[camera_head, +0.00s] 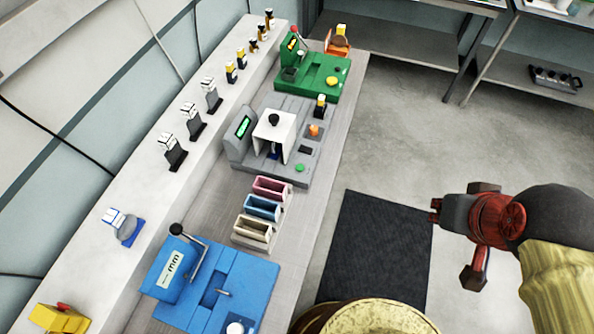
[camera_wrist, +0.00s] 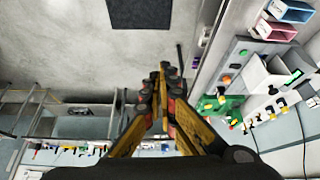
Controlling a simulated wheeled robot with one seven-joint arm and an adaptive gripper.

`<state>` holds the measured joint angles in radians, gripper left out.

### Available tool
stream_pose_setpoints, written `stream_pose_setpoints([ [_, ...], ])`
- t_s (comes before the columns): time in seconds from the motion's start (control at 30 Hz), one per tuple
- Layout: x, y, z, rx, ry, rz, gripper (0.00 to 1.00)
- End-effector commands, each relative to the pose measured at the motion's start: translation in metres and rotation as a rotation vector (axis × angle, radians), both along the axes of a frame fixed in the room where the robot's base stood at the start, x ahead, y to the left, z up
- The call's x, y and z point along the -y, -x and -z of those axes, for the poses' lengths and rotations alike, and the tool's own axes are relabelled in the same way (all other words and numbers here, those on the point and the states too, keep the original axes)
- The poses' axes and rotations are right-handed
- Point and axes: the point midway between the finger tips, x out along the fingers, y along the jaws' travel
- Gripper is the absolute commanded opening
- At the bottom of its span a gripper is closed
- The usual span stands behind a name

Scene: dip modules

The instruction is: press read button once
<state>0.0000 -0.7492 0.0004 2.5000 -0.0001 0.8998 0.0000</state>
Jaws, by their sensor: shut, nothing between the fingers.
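No label that reads "read" is legible, so I cannot tell which button it is. The grey station (camera_head: 293,108) with a small green display has a green button (camera_head: 299,168) at its front corner and an orange button (camera_head: 315,130). The green station (camera_head: 322,68) has a yellow button (camera_head: 332,81). The blue station (camera_head: 247,279) marked "mm" has a white button (camera_head: 235,328) at the bottom edge. My gripper (camera_head: 436,216) is shut and empty, held out over the floor, right of the bench and apart from every station. Its fingers (camera_wrist: 163,80) show together in the wrist view.
Pink, blue and cream bins (camera_head: 252,229) stand between the grey and blue stations. Several small modules line the raised shelf (camera_head: 142,172) behind. A dark mat (camera_head: 375,255) lies on the floor between the bench and my arm. Metal tables (camera_head: 400,40) stand at the back.

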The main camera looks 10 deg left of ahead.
Motion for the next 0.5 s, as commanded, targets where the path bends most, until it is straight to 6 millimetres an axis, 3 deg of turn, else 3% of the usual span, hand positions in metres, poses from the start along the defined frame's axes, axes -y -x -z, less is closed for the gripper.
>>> stream_pose_setpoints([
  [0.17, -0.011, -0.005, -0.001, -0.016, -0.049, 0.019, 0.0],
  [0.27, -0.038, -0.018, -0.001, -0.067, -0.18, 0.083, 0.0],
  [0.5, -0.154, -0.075, -0.006, -0.351, -0.71, 0.494, 0.0],
])
